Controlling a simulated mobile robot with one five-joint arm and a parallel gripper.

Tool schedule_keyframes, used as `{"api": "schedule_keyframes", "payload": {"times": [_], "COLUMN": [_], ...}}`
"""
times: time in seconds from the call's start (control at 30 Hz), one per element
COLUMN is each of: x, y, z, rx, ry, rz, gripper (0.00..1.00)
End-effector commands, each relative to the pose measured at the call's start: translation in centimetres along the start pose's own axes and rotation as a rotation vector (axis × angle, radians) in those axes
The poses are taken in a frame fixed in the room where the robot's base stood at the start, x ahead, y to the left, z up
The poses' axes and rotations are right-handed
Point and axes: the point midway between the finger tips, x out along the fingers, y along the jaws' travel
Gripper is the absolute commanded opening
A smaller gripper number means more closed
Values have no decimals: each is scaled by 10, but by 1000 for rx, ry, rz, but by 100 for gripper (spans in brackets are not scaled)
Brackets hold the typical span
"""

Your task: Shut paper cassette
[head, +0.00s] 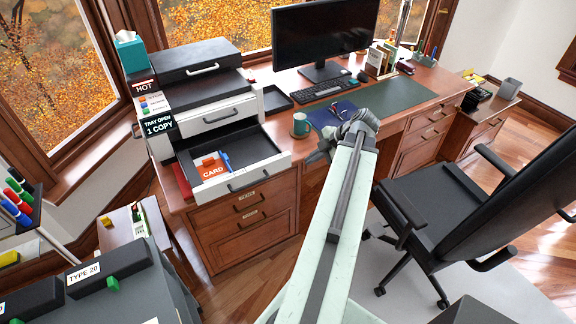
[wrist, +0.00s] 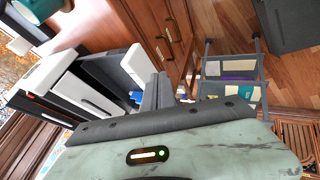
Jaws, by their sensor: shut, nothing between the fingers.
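The paper cassette (head: 262,144) is a dark tray with a white front and black handle, pulled out from the lower part of the printer (head: 205,88). An orange block marked CARD (head: 211,167) and a blue item (head: 225,160) lie inside it. The cassette's white front also shows in the wrist view (wrist: 138,62), just left of the fingers. My gripper (head: 320,153) is shut and empty, right of the cassette front and apart from it in the head view. The dark fingers (wrist: 157,92) partly hide the cassette's edge in the wrist view.
A teal mug (head: 300,125) stands on the desk close behind my gripper. A keyboard (head: 326,88) and monitor (head: 322,40) are farther back. Wooden drawers (head: 250,210) lie below the cassette. A black office chair (head: 450,200) stands right. A sign reads TRAY OPEN 1 COPY (head: 158,125).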

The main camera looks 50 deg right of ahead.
Motion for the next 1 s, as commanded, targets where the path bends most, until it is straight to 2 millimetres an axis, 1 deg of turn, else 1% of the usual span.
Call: {"api": "schedule_keyframes", "payload": {"times": [0.07, 0.17, 0.27, 0.4, 0.6, 0.7, 0.8, 1.0], "x": [3, 14, 34, 67, 110, 110, 116, 120], "y": [0, -2, -3, -4, -4, 17, 28, 36], "z": [0, 1, 2, 3, 2, 0, 0, -1], "rx": [-1, -2, -1, -1, -1, -1, 0, 1], "ry": [0, 1, 1, 1, 0, 0, 0, -1], "rz": [-1, -2, -3, -4, -4, -4, -4, -3], "gripper": [0, 0, 0, 0, 0, 0, 0, 0]}}
